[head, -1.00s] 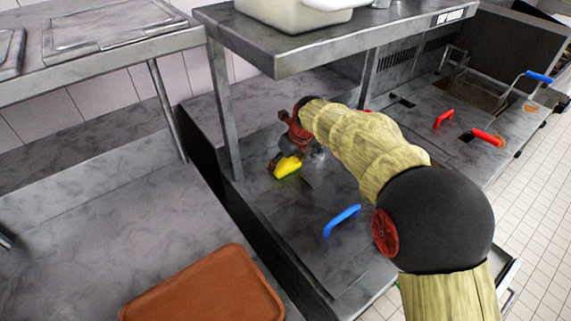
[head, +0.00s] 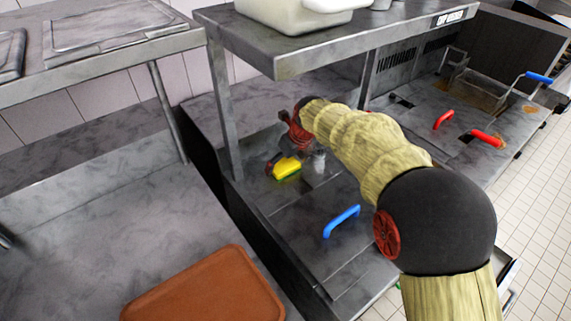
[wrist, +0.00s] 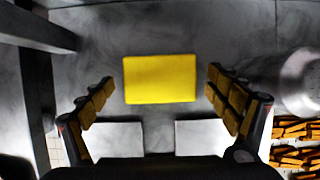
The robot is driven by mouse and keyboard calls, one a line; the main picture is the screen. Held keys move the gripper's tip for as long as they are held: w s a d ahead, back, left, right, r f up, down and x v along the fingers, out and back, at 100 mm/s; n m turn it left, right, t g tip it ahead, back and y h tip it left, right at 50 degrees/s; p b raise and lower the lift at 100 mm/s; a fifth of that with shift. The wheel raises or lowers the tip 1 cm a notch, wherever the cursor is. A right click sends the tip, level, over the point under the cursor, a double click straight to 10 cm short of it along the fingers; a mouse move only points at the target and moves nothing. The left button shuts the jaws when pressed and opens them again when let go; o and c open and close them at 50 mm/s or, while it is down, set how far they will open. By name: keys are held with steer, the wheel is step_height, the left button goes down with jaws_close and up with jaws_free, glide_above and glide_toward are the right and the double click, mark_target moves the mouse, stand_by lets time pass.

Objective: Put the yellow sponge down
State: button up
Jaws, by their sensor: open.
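The yellow sponge (head: 286,168) lies on the grey metal counter (head: 262,194) under the raised shelf. In the wrist view the sponge (wrist: 160,79) lies flat just beyond my fingertips, with a clear gap to each finger. My gripper (wrist: 157,88) is open and empty, one finger to the left and one to the right of the sponge. In the head view my gripper (head: 284,155) is small and partly hidden by my arm, at the back of the sponge.
A metal shelf (head: 275,62) with a pale container (head: 295,14) hangs above the sponge, with a post at left. A blue handle (head: 341,221) stands in front. A small metal container (wrist: 300,82) is right of my gripper. A brown tray (head: 205,290) lies at front left.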

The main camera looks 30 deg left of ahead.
mark_target(292, 177)
steer(key=p+v, duration=0.2)
steer(key=v, duration=0.5)
steer(key=shift+d+r, duration=0.15)
steer(key=s+d+r+n+t, duration=0.1)
steer(key=s+d+r+n, duration=0.2)
steer(key=d, duration=0.6)
steer(key=s+d+r+n+h, duration=0.1)
steer(key=d+r+n, duration=0.35)
steer(key=d, duration=0.35)
steer(key=s+d+r+n+t, duration=0.1)
steer(key=s+d+r+n, duration=0.2)
steer(key=d, duration=0.6)
steer(key=s+d+f+n+t+h, duration=0.1)
steer(key=s+d+n+h, duration=0.1)
steer(key=s+d+n, duration=1.1)
steer(key=s+d, duration=0.7)
steer(key=shift+s+d+t+h, duration=0.2)
steer(key=shift+s+t+h, duration=0.1)
steer(key=shift+s+h, duration=0.1)
